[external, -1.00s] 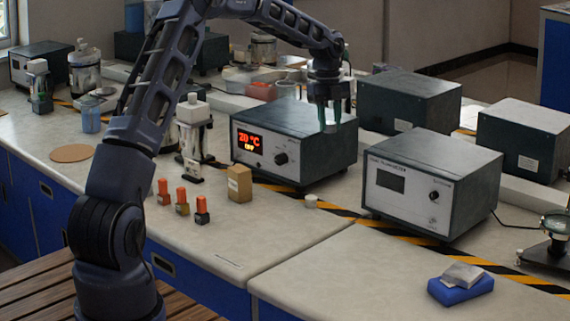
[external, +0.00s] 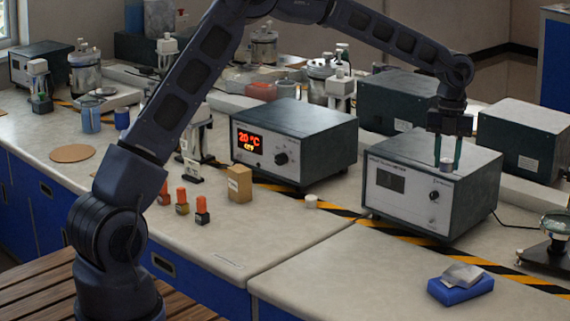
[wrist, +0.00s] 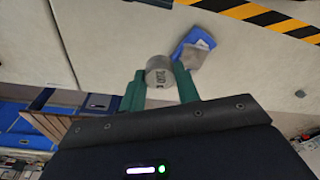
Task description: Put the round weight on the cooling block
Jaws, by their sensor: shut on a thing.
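The round weight is a short grey metal cylinder with dark markings, seen in the wrist view (wrist: 160,72) and the external view (external: 446,165). My gripper (external: 447,158) is shut on it, with a green finger on each side. It hangs over the top of the grey box with a dark blank screen (external: 398,190); I cannot tell the exact gap. A blue block with a grey metal piece on top (external: 460,290) lies at the front right; it also shows beyond the weight in the wrist view (wrist: 193,48). I cannot tell for certain which thing is the cooling block.
A box with a red "20 °C" display (external: 295,145) stands left of the blank-screen box. Dark boxes (external: 408,100) stand behind. Several orange-capped bottles (external: 182,200), a tan block (external: 239,183) and a small white cylinder (external: 311,201) stand in front. The front bench (external: 330,270) is clear.

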